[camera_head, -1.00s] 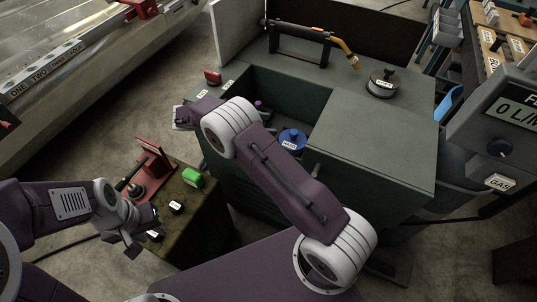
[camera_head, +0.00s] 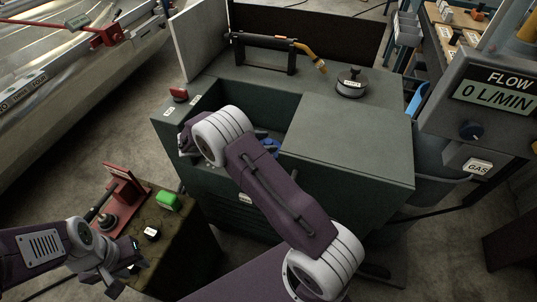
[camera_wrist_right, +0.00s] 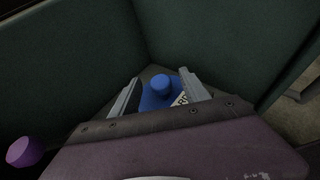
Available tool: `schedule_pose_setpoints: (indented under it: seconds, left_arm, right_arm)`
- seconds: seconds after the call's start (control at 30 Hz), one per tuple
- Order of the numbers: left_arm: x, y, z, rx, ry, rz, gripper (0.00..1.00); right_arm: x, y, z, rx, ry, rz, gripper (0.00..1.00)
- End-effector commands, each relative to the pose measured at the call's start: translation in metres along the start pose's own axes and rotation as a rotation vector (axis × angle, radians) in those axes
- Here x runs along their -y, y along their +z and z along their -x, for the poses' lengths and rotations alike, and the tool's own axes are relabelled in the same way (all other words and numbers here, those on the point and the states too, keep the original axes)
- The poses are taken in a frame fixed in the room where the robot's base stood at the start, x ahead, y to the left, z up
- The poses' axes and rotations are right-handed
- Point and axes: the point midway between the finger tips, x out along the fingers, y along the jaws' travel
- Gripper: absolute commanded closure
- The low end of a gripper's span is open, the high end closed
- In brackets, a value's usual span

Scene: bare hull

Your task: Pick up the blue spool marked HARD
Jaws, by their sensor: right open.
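The blue spool (camera_wrist_right: 160,88) sits at the bottom of a dark green bin, near its corner, in the right wrist view. Its round blue knob points up, and a white label with only its last letters showing lies on its flange. My right gripper (camera_wrist_right: 158,79) is open, with one finger on each side of the knob; I cannot tell whether they touch the spool. In the head view the spool (camera_head: 270,147) is mostly hidden behind my right arm. My left gripper (camera_head: 127,274) is at lower left, near a small stand, its jaws unclear.
A purple object (camera_wrist_right: 25,152) lies left in the bin. The bin's walls (camera_wrist_right: 70,60) rise close around my right gripper. A green block (camera_head: 168,202) is on the stand.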

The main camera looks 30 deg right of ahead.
Motion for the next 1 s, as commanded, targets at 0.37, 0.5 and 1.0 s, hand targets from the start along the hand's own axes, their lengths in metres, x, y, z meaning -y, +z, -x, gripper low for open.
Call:
schedule_pose_setpoints:
  seconds: [0.37,0.5,1.0]
  left_arm:
    - [0.0,0.0,0.0004,0.0,0.0,0.0,0.64]
    - [0.0,-0.0001,0.0004,0.0,0.0,0.0,0.64]
    - [0.0,-0.0001,0.0004,0.0,0.0,0.0,0.64]
  right_arm:
    - [-0.0001,0.0003,0.0001,0.0,0.001,0.0,0.99]
    - [-0.0001,0.0002,0.0001,0.0,0.001,0.001,1.0]
    - [-0.0001,0.0,0.0001,0.0,0.001,0.001,1.0]
